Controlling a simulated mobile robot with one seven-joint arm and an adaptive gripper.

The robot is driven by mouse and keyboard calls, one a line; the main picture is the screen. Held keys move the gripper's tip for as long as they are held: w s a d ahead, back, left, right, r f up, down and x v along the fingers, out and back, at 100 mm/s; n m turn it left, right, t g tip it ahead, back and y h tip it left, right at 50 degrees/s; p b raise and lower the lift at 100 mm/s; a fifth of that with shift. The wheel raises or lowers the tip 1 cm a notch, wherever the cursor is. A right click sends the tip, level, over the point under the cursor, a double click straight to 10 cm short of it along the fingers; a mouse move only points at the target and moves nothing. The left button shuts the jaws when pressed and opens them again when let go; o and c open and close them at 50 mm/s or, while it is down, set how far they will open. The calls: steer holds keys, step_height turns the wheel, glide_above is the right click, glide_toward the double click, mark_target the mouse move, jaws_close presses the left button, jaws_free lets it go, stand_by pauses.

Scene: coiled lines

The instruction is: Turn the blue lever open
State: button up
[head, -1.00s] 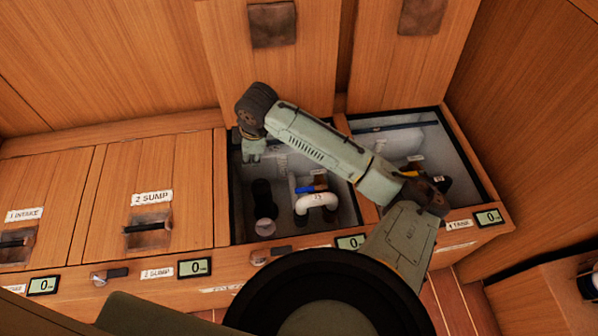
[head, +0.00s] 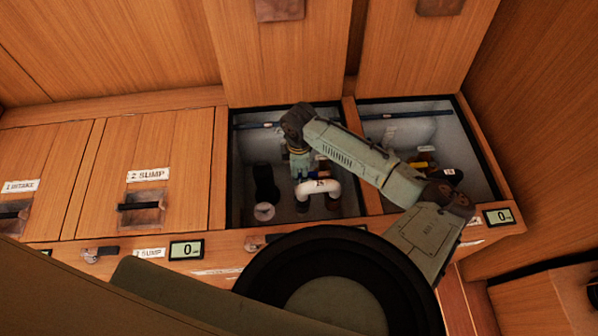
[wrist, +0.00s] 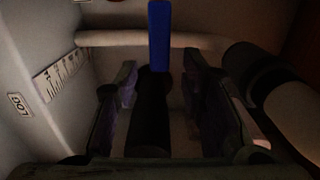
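The blue lever (wrist: 159,35) shows in the wrist view as an upright blue bar at the top centre, above a dark valve body or pipe (wrist: 150,115). My gripper (wrist: 160,82) is open, with one finger on each side of the dark part and the lever beyond the fingertips, between their lines. I cannot tell whether a finger touches anything. In the head view my gripper (head: 301,174) points down into the open middle compartment, just behind the white bent pipe (head: 319,187). There the gripper and arm mostly hide the lever.
A dark vertical pipe (head: 265,184) stands left of the white pipe. The compartment's walls are close around my gripper. A second open compartment (head: 470,185) lies to the right. The closed 2 SUMP hatch (head: 130,185) is on the left.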

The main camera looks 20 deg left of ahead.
steer(key=shift+f, duration=0.35)
steer(key=shift+c, duration=0.3)
jaws_close()
stand_by(0.5)
